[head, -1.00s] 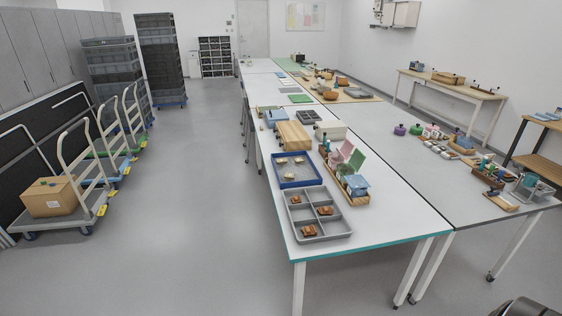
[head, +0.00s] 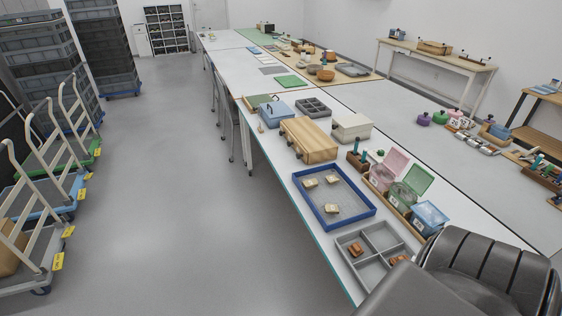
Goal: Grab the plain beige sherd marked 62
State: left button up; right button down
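Three small beige sherds lie apart in a blue-rimmed tray (head: 350,190) on the long white table. One beige sherd (head: 311,184) is at the tray's left, a second beige sherd (head: 332,180) is at its far side, and a third beige sherd (head: 333,209) is at its near side. Any marks on them are too small to read, so I cannot tell which is 62. A grey divided tray (head: 380,238) beside it holds reddish-brown sherds (head: 356,249), partly hidden by a dark arm part of mine. Neither gripper shows.
A wooden case (head: 308,139) and a white box (head: 351,127) stand beyond the blue tray. Pink, green and blue lidded containers (head: 429,217) stand to its right. Hand trolleys (head: 50,180) line the left. The floor (head: 190,200) left of the table is clear.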

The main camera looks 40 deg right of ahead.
aim_at(308, 184)
jog(key=i, duration=1.65)
jog(key=z, duration=2.85)
jog(key=i, duration=0.5)
jog(key=z, duration=0.1)
